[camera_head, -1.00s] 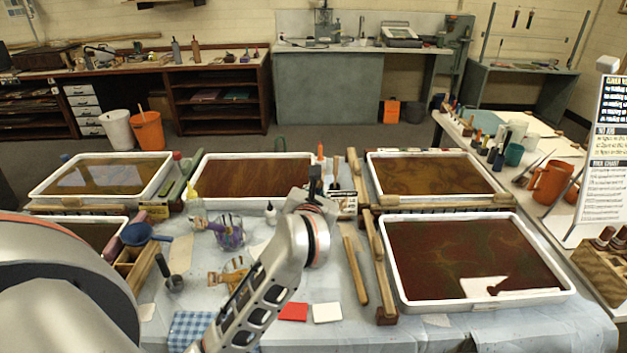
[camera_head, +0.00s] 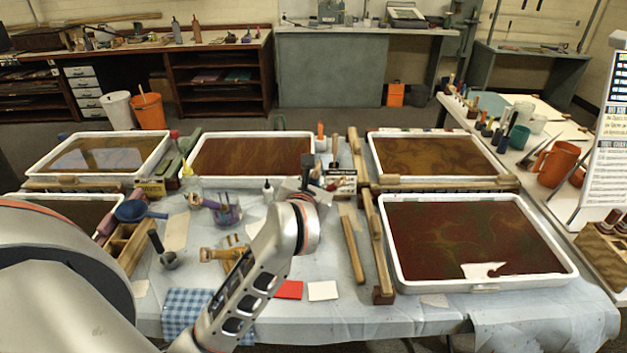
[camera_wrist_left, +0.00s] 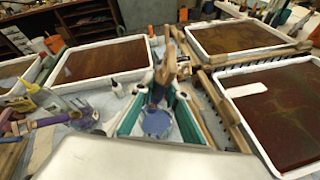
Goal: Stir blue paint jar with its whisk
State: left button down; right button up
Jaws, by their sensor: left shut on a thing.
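My left gripper (camera_wrist_left: 158,92) is shut on a slim upright thing with a wooden-looking handle (camera_wrist_left: 167,68), apparently the whisk. Its green-edged fingers show in the left wrist view. A round jar with blue paint (camera_wrist_left: 156,123) shows between and below the fingers. I cannot tell whether the whisk's lower end is in the paint. In the head view my left gripper (camera_head: 314,186) is mostly covered by my own wrist, and the blue jar is hidden there. My right gripper is not in view.
A glass jar with purple contents (camera_head: 228,214) and a purple-handled tool stand left of my gripper. A dark red marbling tray (camera_head: 393,270) lies to the right, beside wooden bars (camera_head: 379,262). A red card (camera_head: 289,290) and white card (camera_head: 322,291) lie in front.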

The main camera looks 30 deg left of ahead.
pick_arm(q)
notch_tip(320, 180, down, 2)
jog(key=shift+f+b, duration=0.25)
jog(key=shift+b, duration=0.5)
jog(key=shift+f+b, duration=1.2)
jog(key=shift+f, duration=0.45)
jog(key=shift+f+b, duration=0.5)
jog(key=shift+f, duration=0.25)
jog(key=shift+f+b, duration=0.45)
jog(key=shift+f, duration=0.15)
jog(key=shift+f+b, duration=0.3)
jog(key=shift+f, duration=0.15)
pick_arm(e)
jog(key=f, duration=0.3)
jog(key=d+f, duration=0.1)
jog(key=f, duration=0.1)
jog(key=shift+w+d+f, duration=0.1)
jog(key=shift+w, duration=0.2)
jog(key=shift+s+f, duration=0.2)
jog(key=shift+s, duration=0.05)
pick_arm(q)
jog(key=shift+w+r, duration=0.1)
